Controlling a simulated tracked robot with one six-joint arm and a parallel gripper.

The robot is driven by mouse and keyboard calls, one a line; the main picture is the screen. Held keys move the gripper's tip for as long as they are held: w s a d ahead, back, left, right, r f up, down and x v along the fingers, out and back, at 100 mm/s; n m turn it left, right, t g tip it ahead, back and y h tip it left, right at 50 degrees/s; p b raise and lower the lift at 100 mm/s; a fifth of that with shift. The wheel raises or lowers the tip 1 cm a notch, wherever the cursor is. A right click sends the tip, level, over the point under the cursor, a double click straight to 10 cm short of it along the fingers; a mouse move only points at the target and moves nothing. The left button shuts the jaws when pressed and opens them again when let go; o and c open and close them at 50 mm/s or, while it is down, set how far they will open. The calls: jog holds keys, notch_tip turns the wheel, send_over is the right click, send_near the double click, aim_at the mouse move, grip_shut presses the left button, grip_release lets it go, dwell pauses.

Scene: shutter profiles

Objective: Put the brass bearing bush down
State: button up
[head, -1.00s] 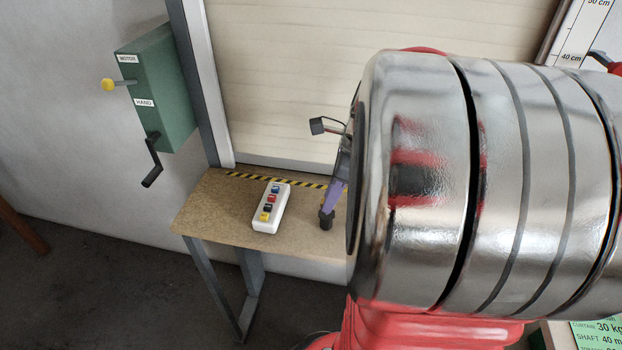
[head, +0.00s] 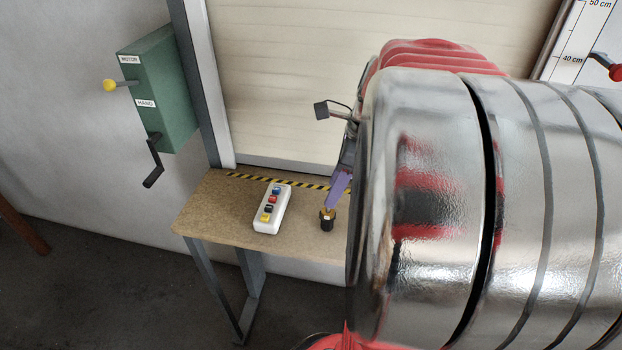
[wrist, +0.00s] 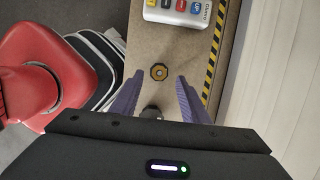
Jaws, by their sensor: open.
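In the head view the bush (head: 327,221) stands upright on the bench, dark-sided with a brass-coloured top. My gripper (wrist: 160,76) is open, with a purple finger on either side of the bush in the picture and gaps between. In the head view one purple finger (head: 339,188) ends just above the bush. My silver arm hides the rest of the gripper and the bench's right side.
A white control box (head: 272,209) with coloured buttons lies left of the bush. Yellow-black tape (head: 250,178) runs along the bench's back, before the shutter (head: 275,80). A green crank box (head: 160,88) hangs on the wall. Bare bench lies left of the control box.

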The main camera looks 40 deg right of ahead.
jog(key=v, duration=0.9)
jog(key=shift+s+r, duration=0.15)
jog(key=shift+r, duration=0.15)
jog(key=a+f+n+t+h, duration=0.1)
jog(key=a+f+n, duration=0.1)
jog(key=a+n, duration=1)
jog(key=a+f+n+t, duration=0.2)
jog(key=a+f+n, duration=0.1)
jog(key=a+n, duration=1)
jog(key=n, duration=0.3)
jog(key=shift+s+a+f+h, duration=0.35)
jog(key=shift+s+h, duration=0.05)
jog(key=shift+c, duration=0.4)
